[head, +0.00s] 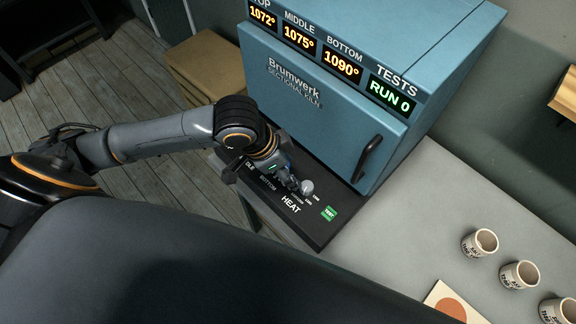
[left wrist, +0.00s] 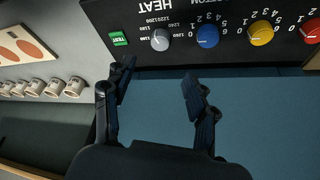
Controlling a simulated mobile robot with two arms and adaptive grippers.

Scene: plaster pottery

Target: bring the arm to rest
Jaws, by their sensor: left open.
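My left arm (head: 160,135) reaches in from the left in the head view and bends down at the kiln's control panel. My left gripper (head: 293,184) is over the panel beside the grey heat knob (head: 307,187). In the left wrist view the gripper (left wrist: 157,76) has its two fingers spread apart with nothing between them. The grey knob (left wrist: 160,40) shows beyond the fingertips, with a visible gap. My right gripper is in neither view.
The blue kiln (head: 335,100) stands behind the panel, its door shut. A green TEST button (head: 329,213) is on the panel. Several cups (head: 480,242) and a card with an orange disc (head: 452,303) are on the grey table (head: 410,215). A cardboard-coloured box (head: 205,65) stands left of the kiln.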

